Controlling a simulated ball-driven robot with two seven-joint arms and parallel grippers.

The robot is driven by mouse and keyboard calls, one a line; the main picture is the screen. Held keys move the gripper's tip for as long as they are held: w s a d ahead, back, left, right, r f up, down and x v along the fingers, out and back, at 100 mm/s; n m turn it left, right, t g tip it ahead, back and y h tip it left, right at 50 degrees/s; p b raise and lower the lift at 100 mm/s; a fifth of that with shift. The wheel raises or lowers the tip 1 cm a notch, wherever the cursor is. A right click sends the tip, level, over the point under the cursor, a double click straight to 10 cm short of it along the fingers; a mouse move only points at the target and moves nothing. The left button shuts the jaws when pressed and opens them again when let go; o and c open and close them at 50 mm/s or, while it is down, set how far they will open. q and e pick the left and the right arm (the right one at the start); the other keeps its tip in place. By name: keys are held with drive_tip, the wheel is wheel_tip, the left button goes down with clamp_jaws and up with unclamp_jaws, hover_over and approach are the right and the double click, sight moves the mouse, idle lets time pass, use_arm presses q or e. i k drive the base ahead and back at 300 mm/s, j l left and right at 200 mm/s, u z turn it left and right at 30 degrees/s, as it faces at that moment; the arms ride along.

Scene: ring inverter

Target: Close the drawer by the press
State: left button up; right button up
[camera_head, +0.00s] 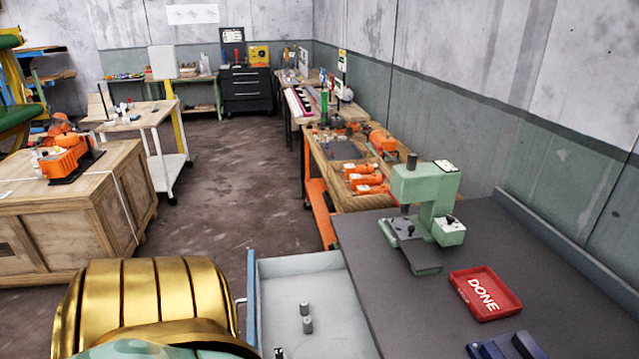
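The drawer (300,264) by the press stands open, pulled out to the left from under the dark grey worktop. It is a pale grey tray with a blue bar (251,305) along its left front edge. Several small grey cylindrical parts (306,324) are inside it. The green press (432,190) stands on the worktop, right of the drawer. A large gold arm link of mine fills the lower left, left of the drawer and close to its front. Neither of my grippers can be made out. The drawer's near end is cut off by the frame.
A red DONE tray (484,293) and a blue object (505,346) lie on the worktop (390,285). A wooden bench (350,185) with orange tools stands beyond. A wooden crate (70,215) is at left. The floor between crate and benches is clear.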

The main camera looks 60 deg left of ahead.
sight(277, 286)
drive_tip(key=k+j+u, duration=0.25)
drive_tip(key=j, duration=0.35)
drive_tip(key=k+j+u, duration=0.1)
drive_tip(key=k+j, duration=0.15)
drive_tip(key=u, duration=1.5)
